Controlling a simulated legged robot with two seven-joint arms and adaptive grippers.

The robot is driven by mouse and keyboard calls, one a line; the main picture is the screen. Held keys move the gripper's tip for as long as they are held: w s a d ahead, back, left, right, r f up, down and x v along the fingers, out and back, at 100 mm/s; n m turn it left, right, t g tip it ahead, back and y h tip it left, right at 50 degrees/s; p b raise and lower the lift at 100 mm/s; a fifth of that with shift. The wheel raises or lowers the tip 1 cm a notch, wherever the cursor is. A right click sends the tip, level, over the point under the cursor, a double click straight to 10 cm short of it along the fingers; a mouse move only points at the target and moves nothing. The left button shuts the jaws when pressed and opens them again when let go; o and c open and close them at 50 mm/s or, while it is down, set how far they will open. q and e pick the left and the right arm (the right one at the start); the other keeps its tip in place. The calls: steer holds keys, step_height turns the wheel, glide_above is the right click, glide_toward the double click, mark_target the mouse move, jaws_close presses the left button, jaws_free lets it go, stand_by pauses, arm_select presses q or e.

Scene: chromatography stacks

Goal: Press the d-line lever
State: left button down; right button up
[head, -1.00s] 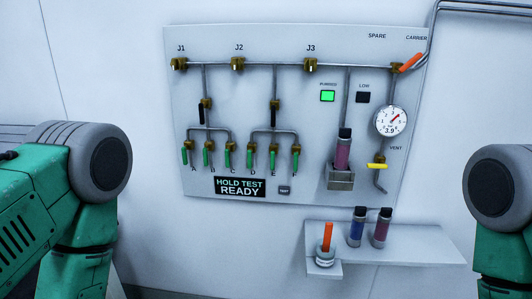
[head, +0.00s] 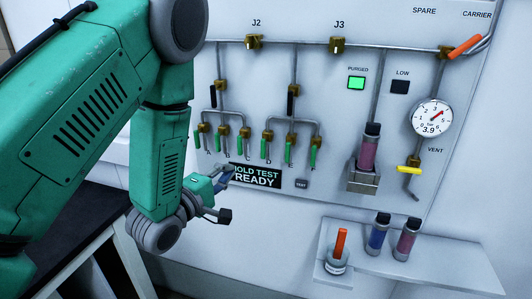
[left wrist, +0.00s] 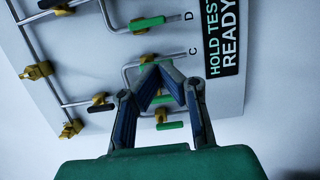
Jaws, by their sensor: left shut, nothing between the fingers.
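The d-line lever (head: 265,148) is a green handle on a brass valve, hanging down from a branch pipe on the wall panel. In the left wrist view, the d-line lever (left wrist: 148,23) lies by the letter D, beyond the fingertips. My left gripper (head: 229,172) is shut and empty, left of and below that lever in the head view. In the left wrist view, its fingertips (left wrist: 160,73) meet near the C lever (left wrist: 147,59) and partly cover it. I cannot tell whether they touch it. My right gripper is not in view.
Similar green levers, such as the E lever (head: 289,154), hang close beside it. My left gripper partly covers the HOLD TEST READY sign (head: 262,178). A shelf (head: 430,268) below holds two vials and an orange-handled item. A dark-topped table (head: 75,220) stands at the left.

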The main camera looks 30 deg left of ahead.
mark_target(263, 149)
arm_select(q)
steer(key=w, duration=1)
steer(key=shift+d+p, duration=0.35)
steer(key=shift+d, duration=0.1)
steer(key=shift+r, duration=0.1)
steer(key=shift+n, duration=0.3)
